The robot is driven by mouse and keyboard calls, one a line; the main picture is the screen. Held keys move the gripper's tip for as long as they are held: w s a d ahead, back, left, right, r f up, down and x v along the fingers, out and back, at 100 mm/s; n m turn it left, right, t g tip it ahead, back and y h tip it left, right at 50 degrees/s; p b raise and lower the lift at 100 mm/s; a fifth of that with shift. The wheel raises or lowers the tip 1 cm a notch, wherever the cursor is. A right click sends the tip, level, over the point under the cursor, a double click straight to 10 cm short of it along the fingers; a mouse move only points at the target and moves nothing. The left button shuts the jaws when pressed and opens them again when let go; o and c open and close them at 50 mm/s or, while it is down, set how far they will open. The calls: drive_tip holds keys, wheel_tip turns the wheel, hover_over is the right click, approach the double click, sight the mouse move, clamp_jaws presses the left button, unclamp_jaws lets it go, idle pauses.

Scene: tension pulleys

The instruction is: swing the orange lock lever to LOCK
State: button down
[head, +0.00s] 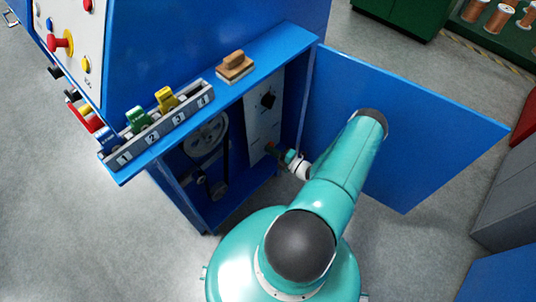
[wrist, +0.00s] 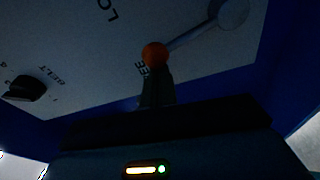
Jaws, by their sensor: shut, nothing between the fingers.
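The orange lock lever (wrist: 154,53) shows its orange ball knob in the wrist view. Its grey arm runs up and right to a round pivot (wrist: 230,12). The ball is beside partly hidden lettering that ends in "EE". Lettering starting "LO" stands upside down at the top, away from the ball. My gripper (wrist: 156,82) is shut and empty, its tips at the ball's lower edge in the picture; I cannot tell whether they touch. In the head view my gripper (head: 279,152) reaches into the blue cabinet at the pale panel (head: 262,122); the lever is barely distinguishable there.
A black BELT knob (wrist: 25,88) is on the same panel. The open blue door (head: 420,120) stands right of my arm. Pulleys and a belt (head: 205,135) are left of the panel. A numbered rack (head: 160,130) and a wooden block (head: 235,66) sit on the ledge above.

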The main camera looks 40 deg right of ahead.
drive_tip(key=shift+w+d+r+m+t, duration=0.1)
drive_tip(key=shift+d+m+t, duration=0.2)
drive_tip(key=shift+d+m, duration=2.25)
drive_tip(key=shift+d+n, duration=0.35)
drive_tip(key=shift+d, duration=0.1)
drive_tip(key=shift+w+a+r, duration=0.15)
drive_tip(key=shift+a+r, duration=0.15)
drive_tip(key=a+r, duration=0.2)
drive_tip(key=shift+w+a+r, duration=0.1)
drive_tip(key=shift+w+a, duration=0.15)
drive_tip(key=shift+a, duration=0.05)
drive_tip(key=s+d+f, duration=0.1)
drive_tip(key=s, duration=0.9)
drive_tip(key=shift+d, duration=0.25)
drive_tip(key=shift+f, duration=0.1)
